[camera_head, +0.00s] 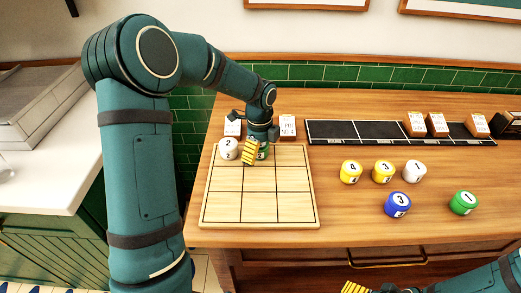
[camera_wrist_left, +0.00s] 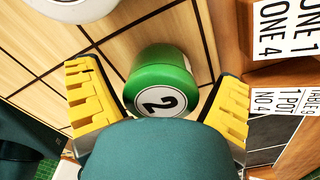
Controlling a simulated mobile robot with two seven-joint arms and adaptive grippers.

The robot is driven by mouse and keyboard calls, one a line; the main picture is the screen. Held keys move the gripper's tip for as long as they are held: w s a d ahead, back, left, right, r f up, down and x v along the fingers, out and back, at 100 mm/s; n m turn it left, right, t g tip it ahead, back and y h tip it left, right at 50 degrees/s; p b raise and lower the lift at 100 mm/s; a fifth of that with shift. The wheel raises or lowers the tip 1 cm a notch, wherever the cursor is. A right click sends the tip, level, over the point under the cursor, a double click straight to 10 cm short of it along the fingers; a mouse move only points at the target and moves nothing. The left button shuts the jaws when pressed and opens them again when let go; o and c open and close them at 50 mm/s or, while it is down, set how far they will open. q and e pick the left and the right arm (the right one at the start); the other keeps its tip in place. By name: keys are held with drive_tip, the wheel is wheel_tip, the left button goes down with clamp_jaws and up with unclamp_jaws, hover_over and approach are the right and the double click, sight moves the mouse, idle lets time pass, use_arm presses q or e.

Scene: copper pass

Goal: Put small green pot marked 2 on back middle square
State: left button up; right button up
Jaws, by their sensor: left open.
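The small green pot marked 2 (camera_wrist_left: 160,70) stands on the wooden board with squares (camera_head: 236,207). In the head view the pot (camera_head: 264,152) is at the back middle square, mostly hidden behind my left gripper (camera_head: 254,150). In the left wrist view my left gripper (camera_wrist_left: 156,92) is open, with one yellow finger on each side of the pot and a visible gap to each. My right gripper (camera_head: 356,287) shows only as a yellow fingertip at the bottom edge.
A white pot marked 2 (camera_head: 228,148) stands on the back left square. Yellow pots (camera_head: 351,172) (camera_head: 383,171), a white pot (camera_head: 414,171), a blue pot (camera_head: 397,205) and a green pot marked 1 (camera_head: 463,202) stand right of the board.

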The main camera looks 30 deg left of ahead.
use_arm(q)
wheel_tip(320, 180, up, 12)
drive_tip(key=p, duration=0.3)
drive_tip(key=shift+a+r, duration=0.1)
drive_tip(key=shift+r, duration=0.05)
idle(0.6)
